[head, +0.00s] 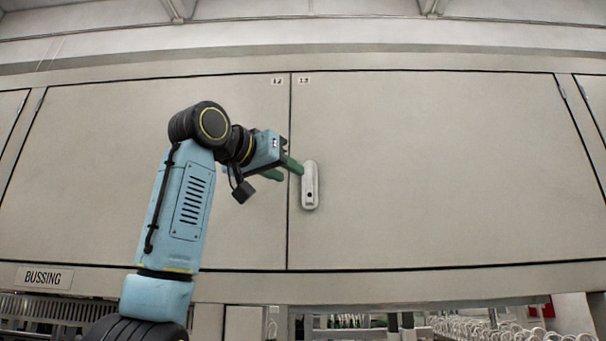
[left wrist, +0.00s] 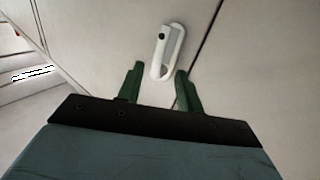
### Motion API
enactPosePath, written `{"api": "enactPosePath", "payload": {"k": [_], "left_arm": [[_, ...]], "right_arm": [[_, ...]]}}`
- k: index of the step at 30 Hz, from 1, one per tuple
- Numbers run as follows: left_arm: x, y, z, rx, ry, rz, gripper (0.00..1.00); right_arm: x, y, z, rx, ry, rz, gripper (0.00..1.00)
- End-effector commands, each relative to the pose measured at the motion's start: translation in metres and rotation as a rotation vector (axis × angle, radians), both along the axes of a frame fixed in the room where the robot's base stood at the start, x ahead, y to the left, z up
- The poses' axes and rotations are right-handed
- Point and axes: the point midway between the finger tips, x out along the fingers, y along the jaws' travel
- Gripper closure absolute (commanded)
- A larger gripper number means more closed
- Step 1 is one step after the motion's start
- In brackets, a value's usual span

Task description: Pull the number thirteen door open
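The number thirteen door (head: 430,170) is the wide beige panel right of the centre seam, and it is shut. Its small label (head: 304,81) sits at the top left corner. A white oval handle (head: 310,186) with a dark lock dot is on its left edge; it also shows in the left wrist view (left wrist: 167,50). My left gripper (head: 284,170) is open, its green fingers pointing at the handle. In the left wrist view the fingertips (left wrist: 160,72) lie either side of the handle's near end, with nothing held. I cannot tell whether they touch it. My right gripper is not in view.
The number twelve door (head: 110,150) is shut on the left. A "BUSSING" sign (head: 44,278) is on the rail below it. Under the doors are slatted racks and a row of white hooks or rings (head: 500,328). The front of door thirteen is clear.

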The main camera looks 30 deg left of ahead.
Motion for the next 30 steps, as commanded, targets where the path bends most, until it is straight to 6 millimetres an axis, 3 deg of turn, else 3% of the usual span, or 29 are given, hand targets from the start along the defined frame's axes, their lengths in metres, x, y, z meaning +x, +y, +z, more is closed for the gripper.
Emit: {"api": "enactPosePath", "payload": {"k": [3,9,22,30], "left_arm": [[0.026,-0.001,0.002,0.000,0.004,0.001,0.64],[0.054,-0.002,0.002,0.001,0.002,0.001,0.64],[0.066,-0.003,0.000,0.002,-0.001,0.001,0.64],[0.066,-0.003,0.000,0.001,-0.001,0.001,0.97]], "right_arm": [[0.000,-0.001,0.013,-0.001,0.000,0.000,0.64],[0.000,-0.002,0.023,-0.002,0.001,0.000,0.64],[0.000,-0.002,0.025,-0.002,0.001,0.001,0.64],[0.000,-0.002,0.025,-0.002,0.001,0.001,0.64]]}}
